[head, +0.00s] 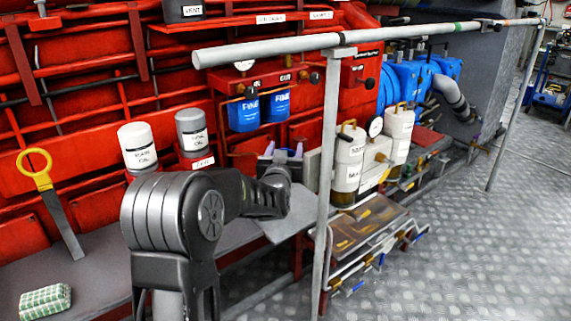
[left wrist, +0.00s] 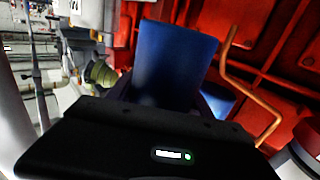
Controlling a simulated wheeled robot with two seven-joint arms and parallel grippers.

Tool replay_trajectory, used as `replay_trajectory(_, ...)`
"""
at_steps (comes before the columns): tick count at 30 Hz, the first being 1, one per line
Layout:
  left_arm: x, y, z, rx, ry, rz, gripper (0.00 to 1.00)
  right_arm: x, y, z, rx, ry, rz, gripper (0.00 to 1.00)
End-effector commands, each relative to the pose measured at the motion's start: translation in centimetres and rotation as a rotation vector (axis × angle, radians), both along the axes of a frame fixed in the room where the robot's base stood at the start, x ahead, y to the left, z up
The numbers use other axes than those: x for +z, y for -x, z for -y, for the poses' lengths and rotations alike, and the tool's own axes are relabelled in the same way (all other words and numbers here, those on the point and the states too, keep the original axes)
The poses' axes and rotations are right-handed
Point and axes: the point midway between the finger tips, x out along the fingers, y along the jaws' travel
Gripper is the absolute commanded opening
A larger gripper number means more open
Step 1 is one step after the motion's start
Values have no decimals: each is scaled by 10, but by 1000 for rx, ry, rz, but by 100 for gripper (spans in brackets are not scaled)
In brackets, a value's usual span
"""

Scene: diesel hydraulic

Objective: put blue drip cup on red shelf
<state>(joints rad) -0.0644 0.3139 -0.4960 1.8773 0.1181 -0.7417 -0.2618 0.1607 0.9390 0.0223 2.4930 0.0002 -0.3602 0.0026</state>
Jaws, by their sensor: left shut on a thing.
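My left gripper (head: 283,158) is in front of the red engine side, past the end of my black arm, and largely hidden by it in the head view. In the left wrist view, a plain blue cup (left wrist: 172,60) stands up from between the fingers, and the gripper (left wrist: 165,98) is shut on it. In the head view only a small bluish piece shows at the gripper, too small to make out clearly. Red shelf-like ledges (head: 240,20) run along the engine side; which one is the red shelf I cannot tell. My right gripper is not in view.
Blue filters (head: 243,115) hang behind the gripper. A grey rail post (head: 326,190) stands to its right, with white canisters (head: 349,160) beyond. A copper pipe (left wrist: 232,75) runs close to the cup in the wrist view. A scraper (head: 55,200) and cloth (head: 45,301) are at left.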

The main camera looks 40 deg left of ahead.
Motion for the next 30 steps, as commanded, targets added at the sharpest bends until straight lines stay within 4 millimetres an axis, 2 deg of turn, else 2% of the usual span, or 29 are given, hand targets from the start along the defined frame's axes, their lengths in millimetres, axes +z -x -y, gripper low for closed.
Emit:
replay_trajectory(1, 15, 0, 1, -1, 1, 5, 13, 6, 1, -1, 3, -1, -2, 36)
replay_trajectory(3, 26, 0, 1, -2, -1, 3, 13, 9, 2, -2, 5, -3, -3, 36)
replay_trajectory(8, 40, 0, 0, -1, 0, 1, 13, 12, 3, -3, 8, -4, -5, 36)
replay_trajectory(30, 43, 0, 0, -1, 0, 0, 13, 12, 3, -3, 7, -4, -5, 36)
